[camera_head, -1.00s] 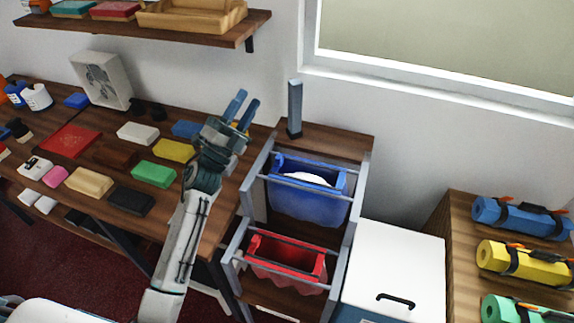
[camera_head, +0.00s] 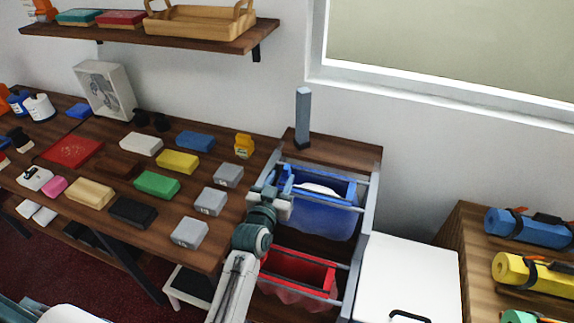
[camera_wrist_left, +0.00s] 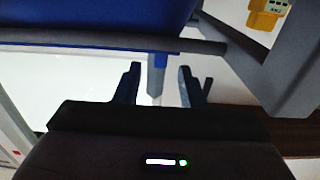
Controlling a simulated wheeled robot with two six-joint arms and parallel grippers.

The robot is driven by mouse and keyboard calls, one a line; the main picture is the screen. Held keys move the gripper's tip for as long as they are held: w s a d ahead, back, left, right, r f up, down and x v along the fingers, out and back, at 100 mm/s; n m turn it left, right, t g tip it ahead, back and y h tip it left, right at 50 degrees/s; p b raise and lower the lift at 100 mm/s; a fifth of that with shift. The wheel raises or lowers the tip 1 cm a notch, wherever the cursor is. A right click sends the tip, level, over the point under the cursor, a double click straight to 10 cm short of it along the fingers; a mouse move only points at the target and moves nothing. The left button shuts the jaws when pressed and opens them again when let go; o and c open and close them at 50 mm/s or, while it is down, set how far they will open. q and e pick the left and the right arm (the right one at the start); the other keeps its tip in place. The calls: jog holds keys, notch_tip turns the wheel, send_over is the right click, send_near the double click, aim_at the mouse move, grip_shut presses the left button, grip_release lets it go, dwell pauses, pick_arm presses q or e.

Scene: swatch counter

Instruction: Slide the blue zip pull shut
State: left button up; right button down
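A blue bag (camera_head: 325,216) hangs open-topped in the upper level of a grey frame, with something white inside. My left gripper (camera_head: 284,183) is at the bag's near left top corner, beside the frame's rail. In the left wrist view its two dark fingers (camera_wrist_left: 157,86) stand apart. A narrow blue-grey piece (camera_wrist_left: 157,76) shows between them; I cannot tell whether it is the zip pull or something farther behind. The bag's blue side (camera_wrist_left: 95,18) fills the top of that view. No zip pull is clear in the head view. My right gripper is not in view.
The grey frame's rails (camera_head: 367,215) surround the bag. A red bag (camera_head: 300,268) hangs below. A blue-grey post (camera_head: 303,118) stands behind on wood. A white cabinet (camera_head: 410,275) is at right. Several coloured blocks and a yellow item (camera_head: 244,146) lie on the left counter.

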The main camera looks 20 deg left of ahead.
aim_at(285, 171)
pick_arm(q)
jog(key=w+p, duration=0.1)
jog(key=w, duration=0.4)
jog(key=shift+w+d, duration=0.1)
grip_shut()
